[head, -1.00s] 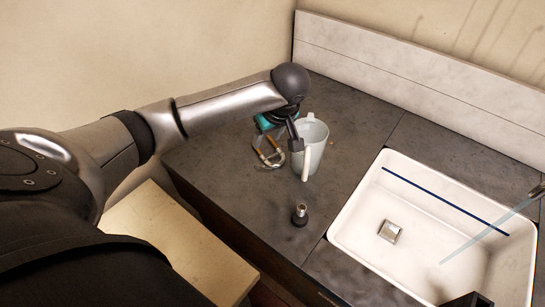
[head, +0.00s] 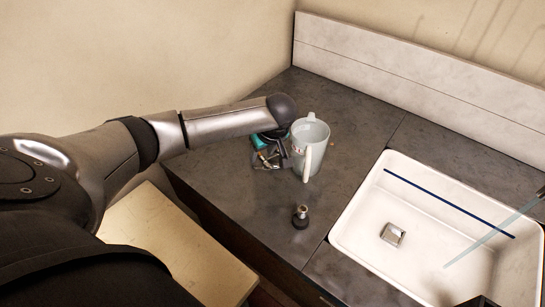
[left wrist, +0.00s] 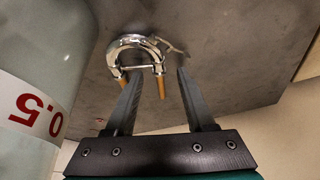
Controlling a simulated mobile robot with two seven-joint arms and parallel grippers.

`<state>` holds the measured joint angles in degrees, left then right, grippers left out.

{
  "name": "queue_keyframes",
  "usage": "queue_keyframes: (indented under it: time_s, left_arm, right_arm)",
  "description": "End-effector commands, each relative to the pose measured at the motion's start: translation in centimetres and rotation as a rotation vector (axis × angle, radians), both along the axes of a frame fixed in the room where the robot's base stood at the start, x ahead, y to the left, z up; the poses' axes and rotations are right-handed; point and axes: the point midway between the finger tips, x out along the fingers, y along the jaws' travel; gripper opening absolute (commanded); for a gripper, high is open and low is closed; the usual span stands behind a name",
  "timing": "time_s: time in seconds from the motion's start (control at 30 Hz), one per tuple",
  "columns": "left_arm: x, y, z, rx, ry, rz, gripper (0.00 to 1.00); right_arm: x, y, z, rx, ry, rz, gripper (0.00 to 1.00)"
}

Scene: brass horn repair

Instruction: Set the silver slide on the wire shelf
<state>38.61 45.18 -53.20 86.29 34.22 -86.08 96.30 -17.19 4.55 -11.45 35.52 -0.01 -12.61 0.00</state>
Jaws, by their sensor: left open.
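The silver slide (left wrist: 140,48) is a shiny U-shaped tube with two brass-coloured legs. It lies on the dark counter, its bend away from my gripper in the left wrist view. My left gripper (left wrist: 158,75) is open and empty. Its two dark fingers point at the slide, with the brass legs showing between and beside the fingertips; I cannot tell whether they touch it. In the head view the slide (head: 267,159) is partly hidden by my left gripper and wrist. The wire shelf is not in view. My right gripper is not in view.
A pale measuring jug (head: 311,140) with red marks stands close beside my left gripper and fills the left of the wrist view (left wrist: 30,70). A small dark metal-topped piece (head: 300,217) stands on the counter. A white sink (head: 375,200) is at right.

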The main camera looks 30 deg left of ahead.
Motion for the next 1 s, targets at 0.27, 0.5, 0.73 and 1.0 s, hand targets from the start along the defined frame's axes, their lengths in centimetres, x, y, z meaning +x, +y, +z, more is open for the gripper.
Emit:
queue_keyframes:
  time_s: [0.27, 0.5, 0.73, 1.0]
  left_arm:
    - [0.0, -0.03, 0.04, 0.0, 0.0, 0.0, 0.27]
    - [-0.01, -0.04, 0.04, -0.001, 0.0, 0.0, 0.0]
    - [-0.02, -0.03, 0.04, -0.001, 0.0, 0.0, 0.0]
    - [0.01, -0.03, 0.06, 0.0, 0.0, 0.0, 0.0]
  right_arm:
    - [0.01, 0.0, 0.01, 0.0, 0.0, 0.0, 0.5]
    - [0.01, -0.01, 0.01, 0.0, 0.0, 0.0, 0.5]
    - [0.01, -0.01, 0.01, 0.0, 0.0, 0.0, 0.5]
    - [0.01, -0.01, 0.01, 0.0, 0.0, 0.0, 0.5]
